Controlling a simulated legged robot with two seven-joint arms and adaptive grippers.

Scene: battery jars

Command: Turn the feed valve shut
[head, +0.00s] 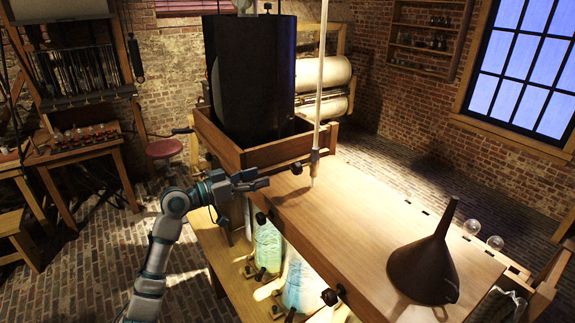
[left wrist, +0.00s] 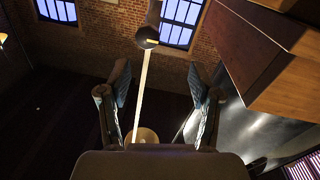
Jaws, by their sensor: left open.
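The feed valve appears to be the black knob (head: 296,168) on a grey fitting of the pale upright tube (head: 319,85). In the left wrist view a dark round knob (left wrist: 147,38) with a yellow mark stands in front of the pale tube (left wrist: 143,85), ahead of the fingers. My left gripper (head: 263,178) is open and empty, pointing right towards the knob from its left, with a gap between them. Its two spread fingers also show in the left wrist view (left wrist: 157,80). My right gripper is in neither view.
A black tank (head: 250,80) sits in a wooden tray (head: 278,156) behind the gripper. Jars (head: 299,285) with black knobs stand below the bench edge. A wooden edge (left wrist: 285,85) lies right in the wrist view.

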